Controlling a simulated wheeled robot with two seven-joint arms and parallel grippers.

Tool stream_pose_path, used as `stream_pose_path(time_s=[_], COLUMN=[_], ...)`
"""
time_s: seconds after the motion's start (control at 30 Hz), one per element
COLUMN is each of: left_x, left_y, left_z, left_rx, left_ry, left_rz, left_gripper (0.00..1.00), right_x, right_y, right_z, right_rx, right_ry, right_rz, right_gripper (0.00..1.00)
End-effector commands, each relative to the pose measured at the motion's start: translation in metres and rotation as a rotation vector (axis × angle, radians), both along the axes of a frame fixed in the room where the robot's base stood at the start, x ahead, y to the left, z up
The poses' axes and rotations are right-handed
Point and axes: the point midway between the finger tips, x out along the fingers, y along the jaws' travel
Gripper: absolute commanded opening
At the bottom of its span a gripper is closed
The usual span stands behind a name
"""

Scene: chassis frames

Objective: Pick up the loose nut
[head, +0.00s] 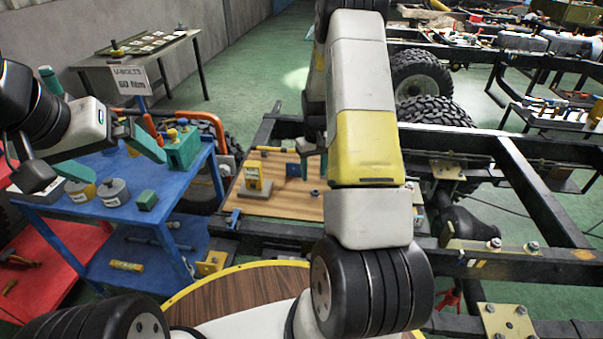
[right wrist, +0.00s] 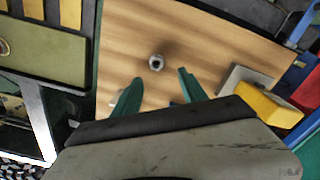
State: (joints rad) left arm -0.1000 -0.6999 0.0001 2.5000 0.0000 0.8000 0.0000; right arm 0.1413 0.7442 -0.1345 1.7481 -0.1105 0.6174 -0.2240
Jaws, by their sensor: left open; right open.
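The loose nut (head: 314,192) is a small grey metal ring lying on a wooden board (head: 285,207). In the right wrist view the nut (right wrist: 156,62) lies on bare wood, just beyond the gap between the fingertips. My right gripper (right wrist: 157,82) is open with two teal fingers apart, empty, above the board. In the head view it is partly hidden behind my own right arm. My left gripper (head: 103,112) is open and empty at the left, over the blue table, its teal fingers spread wide.
A yellow block (head: 253,180) on a grey base stands on the board, left of the nut. A blue table (head: 97,208) with tins (head: 113,190) and a green box (head: 183,147) is at left. Dark chassis rails (head: 535,175) run at right. Wood around the nut is clear.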

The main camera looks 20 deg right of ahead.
Motion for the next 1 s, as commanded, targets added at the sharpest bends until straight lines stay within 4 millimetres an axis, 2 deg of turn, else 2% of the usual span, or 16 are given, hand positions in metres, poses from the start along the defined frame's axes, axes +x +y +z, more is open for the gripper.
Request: stream_pose_path(time_s=[0.53,0.67,0.87,1.0], left_x=[0.000,0.000,0.000,0.000], left_y=[0.000,0.000,0.000,0.000], left_z=[0.000,0.000,0.000,0.000], left_rx=[0.000,0.000,0.000,0.000], left_ry=[0.000,0.000,0.000,0.000], left_rz=[0.000,0.000,0.000,0.000], left_gripper=[1.00,1.00,1.00,1.00], right_x=[-0.003,-0.003,-0.003,-0.003], right_y=[-0.007,-0.007,-0.007,-0.007], right_z=[-0.069,-0.077,-0.077,-0.077], right_rx=[0.000,0.000,0.000,0.000], right_ry=[0.003,0.001,0.001,0.001], right_rz=[0.000,0.000,0.000,0.000], right_gripper=[0.50,0.50,0.50,0.24])
